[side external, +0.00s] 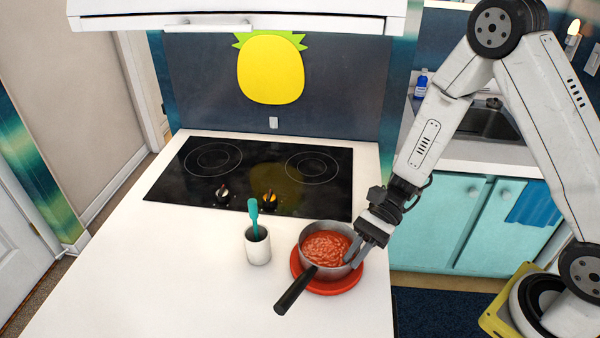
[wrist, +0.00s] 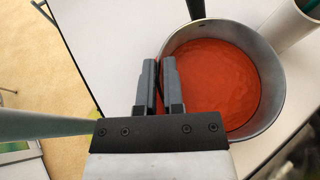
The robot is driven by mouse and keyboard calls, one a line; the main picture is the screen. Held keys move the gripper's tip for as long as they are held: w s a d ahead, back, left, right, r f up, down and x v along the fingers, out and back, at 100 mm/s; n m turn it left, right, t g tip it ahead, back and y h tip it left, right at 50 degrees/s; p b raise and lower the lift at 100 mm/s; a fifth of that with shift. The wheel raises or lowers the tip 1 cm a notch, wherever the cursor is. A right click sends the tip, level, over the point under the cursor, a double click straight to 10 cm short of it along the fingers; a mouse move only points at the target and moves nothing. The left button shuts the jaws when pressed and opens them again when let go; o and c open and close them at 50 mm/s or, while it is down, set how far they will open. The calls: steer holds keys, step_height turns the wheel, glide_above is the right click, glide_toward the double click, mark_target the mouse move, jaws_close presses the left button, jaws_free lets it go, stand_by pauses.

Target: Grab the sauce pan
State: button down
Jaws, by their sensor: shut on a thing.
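The grey metal sauce pan (side external: 332,272) holds chunky red sauce (side external: 326,246) and is over a round red plate or trivet (side external: 345,288) at the counter's right side. Its black handle (side external: 295,290) points toward the front left. My gripper (side external: 354,252) reaches in from the right, shut on the pan's right wall. In the wrist view, the fingers (wrist: 161,68) straddle the wall of the pan (wrist: 270,105). I cannot tell whether the pan rests on the red plate or is slightly above it.
A white cup (side external: 258,249) with a teal utensil (side external: 253,215) stands close left of the pan. The black cooktop (side external: 250,175) lies behind, with two knobs at its front. The left and front counter (side external: 170,270) is clear. The counter's right edge is near the pan.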

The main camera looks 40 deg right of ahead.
step_height(320, 180, up, 10)
stand_by(1.1)
stand_by(0.5)
